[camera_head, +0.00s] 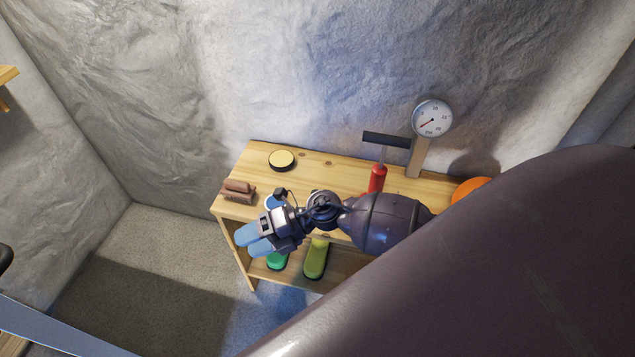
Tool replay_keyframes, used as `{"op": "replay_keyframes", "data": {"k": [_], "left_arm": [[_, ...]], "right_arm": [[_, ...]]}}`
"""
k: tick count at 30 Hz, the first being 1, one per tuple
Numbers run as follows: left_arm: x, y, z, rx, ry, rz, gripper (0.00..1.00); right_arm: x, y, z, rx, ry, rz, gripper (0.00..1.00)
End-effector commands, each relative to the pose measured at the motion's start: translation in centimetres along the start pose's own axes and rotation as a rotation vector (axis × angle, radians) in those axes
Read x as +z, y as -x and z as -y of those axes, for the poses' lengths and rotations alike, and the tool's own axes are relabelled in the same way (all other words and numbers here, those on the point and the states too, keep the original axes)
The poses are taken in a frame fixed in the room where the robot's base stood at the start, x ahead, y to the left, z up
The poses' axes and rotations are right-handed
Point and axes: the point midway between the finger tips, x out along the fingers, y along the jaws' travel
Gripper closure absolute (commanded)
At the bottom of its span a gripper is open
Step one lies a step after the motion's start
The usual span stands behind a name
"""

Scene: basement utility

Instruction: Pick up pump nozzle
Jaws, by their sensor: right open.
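A red hand pump (377,178) with a black T-handle (387,139) stands upright on the wooden shelf unit's top. I cannot make out the pump nozzle for certain; my right arm covers part of the top in front of the pump. My right gripper (254,240), with two light blue fingers, is open with nothing seen between them. It is over the front left edge of the shelf unit, left of the pump and apart from it. My left gripper is not in view.
The wooden shelf unit (323,163) holds a round yellow-topped tin (282,160), a brown brush-like block (238,190), a dial gauge (432,118) and an orange round thing (469,187). Green (277,261) and yellow-green (316,259) items are on its lower shelf. A rough wall stands behind.

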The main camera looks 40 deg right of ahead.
Motion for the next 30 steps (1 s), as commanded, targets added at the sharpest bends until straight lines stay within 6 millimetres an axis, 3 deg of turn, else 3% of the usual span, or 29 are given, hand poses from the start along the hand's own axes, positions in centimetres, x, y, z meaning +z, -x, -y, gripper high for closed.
{"op": "replay_keyframes", "data": {"k": [5,9,15,18,22,30], "left_arm": [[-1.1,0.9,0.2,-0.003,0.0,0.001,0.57],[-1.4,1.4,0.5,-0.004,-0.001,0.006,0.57],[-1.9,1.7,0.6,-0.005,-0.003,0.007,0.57],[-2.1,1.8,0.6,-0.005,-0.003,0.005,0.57],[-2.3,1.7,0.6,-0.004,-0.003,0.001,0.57],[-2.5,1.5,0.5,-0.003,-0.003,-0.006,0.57]], "right_arm": [[2.6,3.2,2.8,-0.407,0.316,-0.259,0.43],[6.7,8.2,5.0,-0.754,0.481,-0.396,0.43],[11.9,15.0,5.4,-1.132,0.587,-0.481,0.43],[13.4,16.9,5.2,-1.228,0.604,-0.493,0.43],[13.9,17.5,6.0,-1.274,0.608,-0.499,0.43],[13.8,16.6,9.7,-1.272,0.608,-0.498,0.43]]}}
